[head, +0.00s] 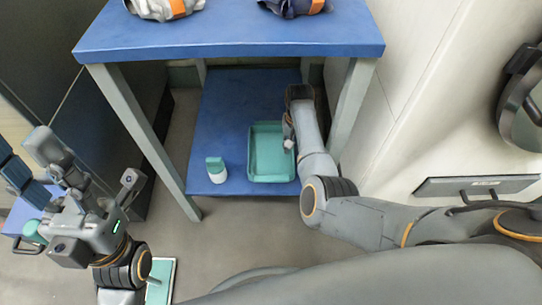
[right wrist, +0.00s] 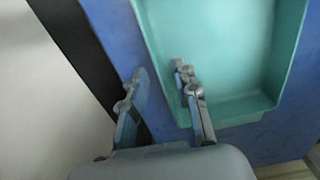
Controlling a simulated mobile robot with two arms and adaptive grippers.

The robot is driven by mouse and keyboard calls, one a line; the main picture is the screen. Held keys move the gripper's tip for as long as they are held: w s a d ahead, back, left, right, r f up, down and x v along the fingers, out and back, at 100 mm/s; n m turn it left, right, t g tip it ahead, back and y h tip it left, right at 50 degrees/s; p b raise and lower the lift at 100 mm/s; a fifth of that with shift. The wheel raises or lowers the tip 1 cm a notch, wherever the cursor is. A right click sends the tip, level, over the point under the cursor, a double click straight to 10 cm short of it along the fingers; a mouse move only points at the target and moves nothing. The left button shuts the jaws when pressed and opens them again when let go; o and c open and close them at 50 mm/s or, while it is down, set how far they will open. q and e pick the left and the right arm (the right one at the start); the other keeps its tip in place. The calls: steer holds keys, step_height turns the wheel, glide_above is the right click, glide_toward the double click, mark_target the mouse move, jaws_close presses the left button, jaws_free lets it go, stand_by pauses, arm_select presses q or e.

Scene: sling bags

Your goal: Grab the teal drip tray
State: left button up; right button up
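The teal drip tray (head: 268,155) lies on the blue lower shelf of the table in the head view. It also fills much of the right wrist view (right wrist: 220,45). My right gripper (right wrist: 158,78) is open at the tray's side wall. One finger shows over the tray's inside and the other outside the wall; I cannot tell if either touches it. In the head view my right arm hides most of this gripper and part of the tray's right edge. My left gripper (head: 27,162) is at the far left, away from the tray, with its fingers apart and nothing seen between them.
A teal and white bottle-like item (head: 216,170) stands on the shelf left of the tray. The blue tabletop (head: 230,30) above carries two bags and stands on grey legs (head: 352,110). A pale wall (head: 420,70) is close on the right.

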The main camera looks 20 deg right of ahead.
step_height(320, 180, down, 2)
steer(key=shift+f+b, duration=0.1)
steer(key=shift+b, duration=0.2)
steer(key=shift+r, duration=0.2)
jaws_close()
steer(key=shift+r, duration=0.1)
